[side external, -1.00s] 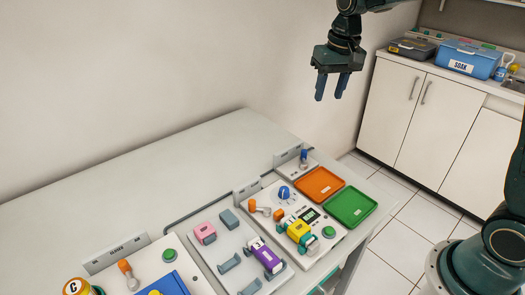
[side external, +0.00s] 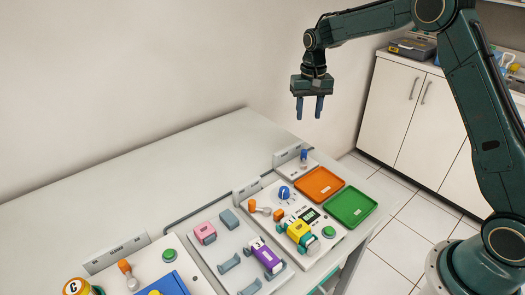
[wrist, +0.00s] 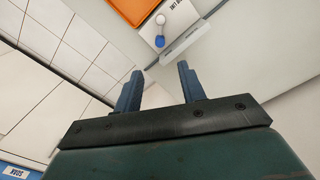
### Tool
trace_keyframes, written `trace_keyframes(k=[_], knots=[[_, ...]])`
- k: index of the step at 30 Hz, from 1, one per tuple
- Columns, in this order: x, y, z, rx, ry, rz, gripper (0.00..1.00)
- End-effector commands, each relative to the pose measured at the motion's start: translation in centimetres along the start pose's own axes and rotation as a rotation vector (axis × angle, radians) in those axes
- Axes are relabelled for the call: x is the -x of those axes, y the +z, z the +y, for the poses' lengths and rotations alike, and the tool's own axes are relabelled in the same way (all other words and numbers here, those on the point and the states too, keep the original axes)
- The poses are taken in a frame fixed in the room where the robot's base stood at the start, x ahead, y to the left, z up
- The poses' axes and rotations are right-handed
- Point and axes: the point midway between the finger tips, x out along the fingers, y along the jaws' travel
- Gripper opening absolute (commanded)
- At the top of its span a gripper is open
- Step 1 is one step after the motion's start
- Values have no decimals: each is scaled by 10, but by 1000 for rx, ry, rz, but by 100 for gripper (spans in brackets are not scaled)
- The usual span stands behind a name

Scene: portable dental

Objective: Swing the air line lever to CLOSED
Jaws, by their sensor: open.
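My gripper (side external: 309,110) is open and empty, pointing down, well above the back end of the bench. A small lever with a blue grip (side external: 304,155) stands on a pale plate (side external: 293,170) at the back of the bench, below my gripper. In the wrist view the blue-gripped lever (wrist: 159,41) shows beyond my gripper's fingertips (wrist: 160,72), clear of them. A label beside it is cut off, its last word seemingly LINE. I cannot read the lever's position marks.
An orange tray (side external: 319,184) and a green tray (side external: 349,207) lie near the plate. A panel with a blue knob (side external: 284,193), an orange-gripped lever (side external: 253,206) and a yellow clamped piece (side external: 298,231) is nearer. The bench's left part (side external: 130,185) is bare.

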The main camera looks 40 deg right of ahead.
Motion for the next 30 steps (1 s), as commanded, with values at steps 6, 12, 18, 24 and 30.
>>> trace_keyframes(k=[6,12,18,24,30], knots=[[-11,0,0,1,0,-1,40],[-34,1,0,1,1,-2,40],[-65,1,0,1,1,-3,40],[-96,1,0,1,1,-4,40],[-121,0,0,1,0,-1,40]])
